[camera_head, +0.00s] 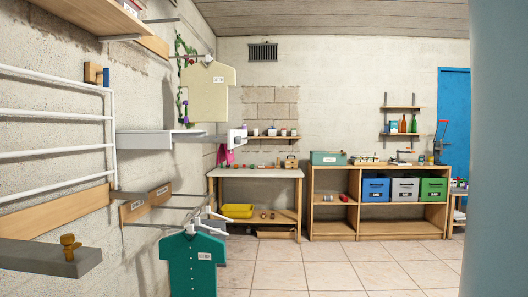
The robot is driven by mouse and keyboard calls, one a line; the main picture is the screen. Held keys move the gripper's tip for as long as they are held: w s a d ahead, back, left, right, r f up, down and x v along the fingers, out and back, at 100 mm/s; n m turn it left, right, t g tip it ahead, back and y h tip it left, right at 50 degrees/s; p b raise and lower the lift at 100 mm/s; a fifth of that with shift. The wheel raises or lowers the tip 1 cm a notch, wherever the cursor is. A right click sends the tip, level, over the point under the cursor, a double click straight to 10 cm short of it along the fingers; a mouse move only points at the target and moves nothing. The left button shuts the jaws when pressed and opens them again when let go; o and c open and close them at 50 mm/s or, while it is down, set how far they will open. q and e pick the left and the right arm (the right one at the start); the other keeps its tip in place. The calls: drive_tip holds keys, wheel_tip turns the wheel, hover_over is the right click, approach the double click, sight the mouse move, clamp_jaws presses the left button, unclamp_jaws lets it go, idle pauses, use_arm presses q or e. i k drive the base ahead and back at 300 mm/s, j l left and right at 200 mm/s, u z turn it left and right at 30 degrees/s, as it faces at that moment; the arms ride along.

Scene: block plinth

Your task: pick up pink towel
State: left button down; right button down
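A pink cloth (224,155), which looks like the towel, hangs by the left wall, near the far end of a white shelf (155,142). It is small in the picture, and its top is partly hidden by a white fitting (237,138). I cannot tell what it hangs from. Neither of my grippers shows in the head view.
A teal shirt (192,264) and a cream shirt (208,90) hang from the left wall. A white-topped table (252,173) and a wooden shelf unit (380,170) line the back wall. A grey-blue upright surface (498,150) blocks the right edge. The tiled floor (300,274) is clear.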

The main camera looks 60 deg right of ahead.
sight(223, 153)
drive_tip(key=z, duration=1.9)
